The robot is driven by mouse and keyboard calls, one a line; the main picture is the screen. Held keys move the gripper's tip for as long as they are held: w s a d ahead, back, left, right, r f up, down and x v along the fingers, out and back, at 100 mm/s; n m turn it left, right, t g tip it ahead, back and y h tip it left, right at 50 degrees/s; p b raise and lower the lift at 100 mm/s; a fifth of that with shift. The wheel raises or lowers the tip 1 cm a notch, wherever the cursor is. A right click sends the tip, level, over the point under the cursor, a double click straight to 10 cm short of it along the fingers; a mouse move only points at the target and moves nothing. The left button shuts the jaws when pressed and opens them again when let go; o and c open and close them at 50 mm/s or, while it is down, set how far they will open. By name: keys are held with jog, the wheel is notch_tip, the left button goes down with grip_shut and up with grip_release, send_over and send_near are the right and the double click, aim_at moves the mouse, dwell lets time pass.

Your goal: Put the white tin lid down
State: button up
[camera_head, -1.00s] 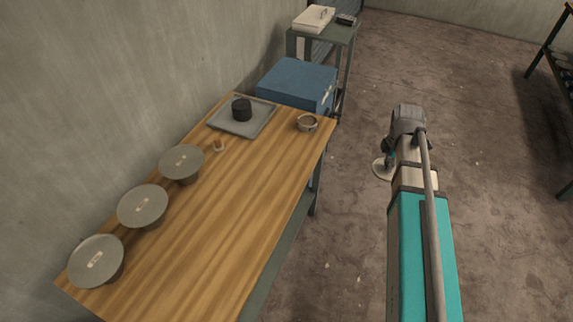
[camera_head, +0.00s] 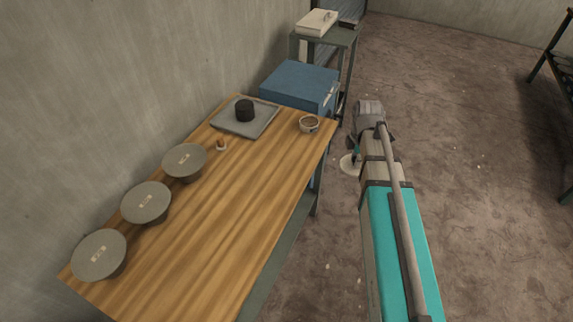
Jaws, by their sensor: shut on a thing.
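The white tin lid (camera_head: 348,165) is a pale disc that shows at the left of my arm, beyond the right edge of the table. My gripper (camera_head: 354,150) is shut on it and holds it out over the floor side, apart from the table. My arm hides part of the gripper and the lid's right part. The wooden table (camera_head: 235,215) stands to the left of the lid.
A blue box (camera_head: 298,84) stands behind. The table's middle and front right are clear.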

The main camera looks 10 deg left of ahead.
dwell(0.4)
jog(key=shift+w+a+f, duration=0.1)
jog(key=shift+a+f, duration=0.05)
jog(key=shift+a, duration=0.35)
jog(key=a+f+n+b, duration=0.2)
jog(key=a, duration=1.3)
jog(key=shift+w+f+n+b, duration=0.25)
jog(key=shift+n+b, duration=0.05)
jog(key=shift+b, duration=0.1)
jog(key=shift+w+a, duration=0.1)
jog(key=w+a+f+b, duration=0.1)
jog(key=w+f+b, duration=0.1)
jog(key=w, duration=0.1)
jog(key=w+a+f+b, duration=0.2)
jog(key=w+f+b, duration=0.1)
jog(key=w, duration=0.1)
jog(key=w+a+f+b, duration=0.2)
jog(key=w+f+b, duration=0.1)
jog(key=shift+w+a, duration=0.25)
jog(key=shift+w, duration=0.05)
jog(key=shift+w+a+f+b, duration=0.25)
jog(key=shift+w+f+b, duration=0.2)
jog(key=shift+f+b, duration=0.1)
